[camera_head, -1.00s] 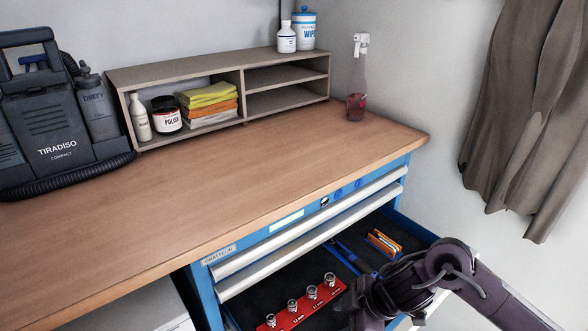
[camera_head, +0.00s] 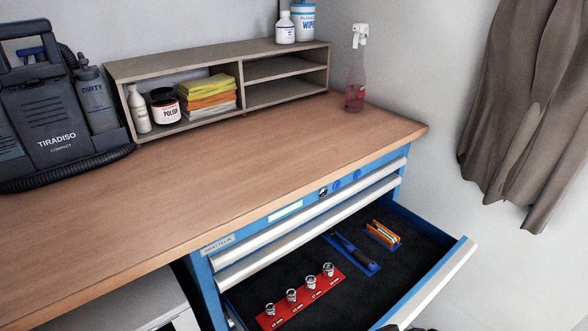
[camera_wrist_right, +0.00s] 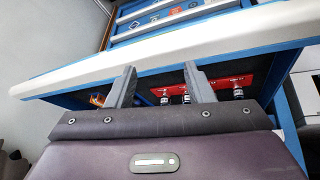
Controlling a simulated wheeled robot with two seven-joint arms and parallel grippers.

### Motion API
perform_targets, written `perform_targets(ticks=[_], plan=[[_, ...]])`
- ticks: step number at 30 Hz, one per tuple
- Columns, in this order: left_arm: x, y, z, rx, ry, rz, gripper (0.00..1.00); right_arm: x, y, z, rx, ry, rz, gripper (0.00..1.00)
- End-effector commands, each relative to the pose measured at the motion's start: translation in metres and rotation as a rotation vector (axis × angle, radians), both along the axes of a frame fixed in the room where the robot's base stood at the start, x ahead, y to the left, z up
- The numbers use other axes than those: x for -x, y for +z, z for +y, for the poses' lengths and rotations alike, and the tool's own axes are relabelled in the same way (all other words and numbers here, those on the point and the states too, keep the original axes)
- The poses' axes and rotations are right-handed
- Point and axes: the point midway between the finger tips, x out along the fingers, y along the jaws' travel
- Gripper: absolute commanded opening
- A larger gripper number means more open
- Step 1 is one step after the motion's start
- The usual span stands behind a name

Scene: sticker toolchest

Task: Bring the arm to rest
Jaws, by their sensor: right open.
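In the head view the right gripper is not clearly visible; only a dark sliver shows at the bottom edge. The open drawer's front (camera_head: 440,285) and its dark inside are in plain sight there. My left gripper is in neither view.
The drawer holds a red rail (camera_head: 305,298) with several sockets, a blue holder (camera_head: 352,255) with a dark tool, and an orange item (camera_head: 383,234). Above are the wooden worktop (camera_head: 200,205), a shelf (camera_head: 245,65), a spray bottle (camera_head: 356,80) and a dark machine (camera_head: 50,120).

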Motion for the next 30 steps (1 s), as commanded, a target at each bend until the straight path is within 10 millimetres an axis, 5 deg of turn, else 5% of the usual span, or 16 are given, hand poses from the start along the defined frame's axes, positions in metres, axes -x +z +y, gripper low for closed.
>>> perform_targets(ticks=[7, 17, 23, 30], plan=[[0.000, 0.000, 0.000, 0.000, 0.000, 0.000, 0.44, 0.057, -0.019, -0.035, -0.023, -0.167, 0.205, 0.48], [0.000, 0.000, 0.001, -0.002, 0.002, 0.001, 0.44, 0.036, -0.112, -0.030, -0.015, -0.152, 0.229, 0.48], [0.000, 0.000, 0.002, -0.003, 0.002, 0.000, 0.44, 0.039, -0.195, -0.029, -0.011, -0.148, 0.259, 0.48], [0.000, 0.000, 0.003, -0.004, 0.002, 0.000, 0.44, 0.081, -0.333, -0.035, 0.000, -0.139, 0.313, 0.48]])
